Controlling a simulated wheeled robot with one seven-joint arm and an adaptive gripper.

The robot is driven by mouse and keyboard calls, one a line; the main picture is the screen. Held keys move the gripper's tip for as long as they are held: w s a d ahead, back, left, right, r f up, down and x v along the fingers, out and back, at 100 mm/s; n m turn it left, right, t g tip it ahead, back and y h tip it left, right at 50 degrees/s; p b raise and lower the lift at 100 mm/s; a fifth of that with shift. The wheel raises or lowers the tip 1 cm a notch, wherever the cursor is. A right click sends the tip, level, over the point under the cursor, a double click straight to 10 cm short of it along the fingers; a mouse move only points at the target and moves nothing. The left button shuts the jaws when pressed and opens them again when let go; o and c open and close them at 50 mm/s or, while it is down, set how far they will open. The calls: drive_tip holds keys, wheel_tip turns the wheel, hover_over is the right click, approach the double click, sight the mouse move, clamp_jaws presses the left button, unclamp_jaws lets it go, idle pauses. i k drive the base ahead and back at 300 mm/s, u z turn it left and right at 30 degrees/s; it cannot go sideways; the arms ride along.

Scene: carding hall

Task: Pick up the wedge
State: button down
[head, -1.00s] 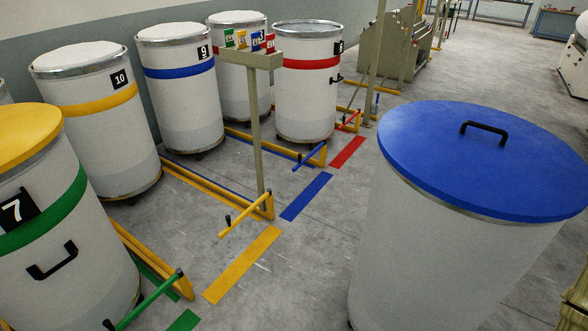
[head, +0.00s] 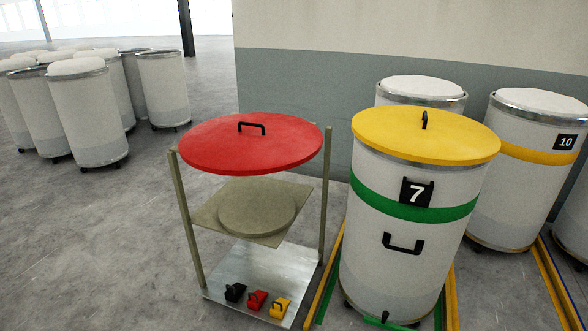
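Three small wedge-like blocks with handles sit in a row on the bare metal bottom plate (head: 262,262) of a stand, left of the can numbered 7. They are a black block (head: 235,292), a red block (head: 257,299) and a yellow block (head: 280,306). Which one is the wedge of the task I cannot tell. My gripper is not in view.
Above the blocks, the stand holds a round plate (head: 257,206) and a red lid (head: 250,142), between upright posts. Can 7 (head: 408,240) with a yellow lid (head: 425,135) stands close on the right. Open floor (head: 90,240) lies left; a group of cans (head: 88,115) stands behind it.

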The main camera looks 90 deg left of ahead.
sight(235, 286)
drive_tip(key=u, duration=3.35)
drive_tip(key=k, duration=0.95)
drive_tip(key=u, duration=1.5)
drive_tip(key=i, duration=1.5)
drive_tip(key=u, duration=0.3)
drive_tip(key=i, duration=1.45)
drive_tip(key=z, duration=1.35)
drive_tip(key=i, duration=0.8)
drive_tip(key=z, duration=0.9)
